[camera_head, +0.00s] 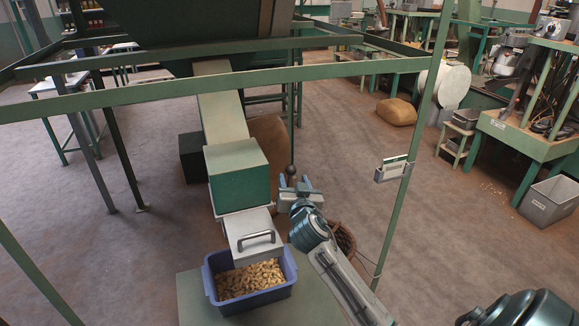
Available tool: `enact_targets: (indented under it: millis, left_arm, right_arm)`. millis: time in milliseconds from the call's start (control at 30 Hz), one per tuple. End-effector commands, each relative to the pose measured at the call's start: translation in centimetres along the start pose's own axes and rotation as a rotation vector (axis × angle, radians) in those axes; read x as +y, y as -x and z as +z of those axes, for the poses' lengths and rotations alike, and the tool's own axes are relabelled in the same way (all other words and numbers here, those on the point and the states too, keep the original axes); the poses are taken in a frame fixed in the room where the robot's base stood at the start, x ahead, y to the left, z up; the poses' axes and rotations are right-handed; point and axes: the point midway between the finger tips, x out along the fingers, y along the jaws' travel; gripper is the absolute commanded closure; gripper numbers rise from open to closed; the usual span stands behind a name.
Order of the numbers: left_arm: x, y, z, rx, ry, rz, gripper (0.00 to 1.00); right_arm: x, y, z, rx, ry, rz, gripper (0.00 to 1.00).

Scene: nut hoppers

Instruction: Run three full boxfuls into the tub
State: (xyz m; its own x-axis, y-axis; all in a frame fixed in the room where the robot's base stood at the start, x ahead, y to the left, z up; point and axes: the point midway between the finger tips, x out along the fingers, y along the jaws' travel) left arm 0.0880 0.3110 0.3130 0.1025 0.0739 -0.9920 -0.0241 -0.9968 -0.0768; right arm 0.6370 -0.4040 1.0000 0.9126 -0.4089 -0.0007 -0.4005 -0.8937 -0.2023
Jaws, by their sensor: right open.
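A blue tub (211,283) stands on a low stand and holds a layer of tan nuts (250,279). Above its back edge is a pale grey gate or spout with a dark handle (256,239). A thin upright rod with a dark ball knob (291,170) rises right of the green box. My right gripper (300,184) is open beside this knob; I cannot tell whether they touch. My left gripper is out of view.
A green frame post (413,145) stands right of my right arm and carries a small counter-like box (391,169). A wicker basket (342,238) is partly hidden behind my arm. A sack (396,112) and a grey bin (550,200) lie farther right. Open floor lies between.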

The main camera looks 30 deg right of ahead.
Motion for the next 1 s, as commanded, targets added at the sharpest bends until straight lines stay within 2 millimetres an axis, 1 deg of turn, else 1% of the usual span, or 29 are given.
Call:
enact_targets:
  millis: [33,100,200,300,433,700,767,800,933,967,1000]
  left_arm:
    - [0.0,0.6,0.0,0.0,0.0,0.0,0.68]
    - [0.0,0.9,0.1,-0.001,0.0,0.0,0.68]
    - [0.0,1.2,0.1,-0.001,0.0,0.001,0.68]
    - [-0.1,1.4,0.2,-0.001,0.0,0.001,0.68]
    - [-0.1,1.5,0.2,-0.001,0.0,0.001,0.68]
    - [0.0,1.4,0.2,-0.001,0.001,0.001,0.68]
    - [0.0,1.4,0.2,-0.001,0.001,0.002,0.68]
    - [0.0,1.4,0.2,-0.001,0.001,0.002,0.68]
    - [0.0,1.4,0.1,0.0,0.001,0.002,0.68]
    - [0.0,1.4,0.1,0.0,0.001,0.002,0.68]
    - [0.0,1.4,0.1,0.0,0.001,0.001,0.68]
  right_arm:
    - [-0.1,-1.1,-0.4,0.0,0.001,0.001,0.5]
    - [-0.1,-2.4,-0.3,0.0,0.0,0.001,0.5]
    - [-0.1,-3.8,-0.2,0.0,0.001,0.0,0.5]
    - [-0.1,-4.8,-0.2,0.0,0.0,-0.001,0.5]
    - [0.0,-5.5,-0.1,0.0,-0.001,-0.001,0.5]
    - [0.0,-5.6,0.0,0.001,0.0,-0.002,0.5]
    - [0.0,-5.6,0.0,0.001,0.0,-0.002,0.62]
    - [0.0,-5.6,0.0,0.001,0.0,-0.002,0.7]
    - [0.0,-5.6,0.0,0.0,0.0,-0.002,0.95]
    - [0.0,-5.6,0.0,0.0,0.0,-0.002,1.0]
    - [0.0,-5.6,0.0,0.0,0.0,-0.002,1.0]
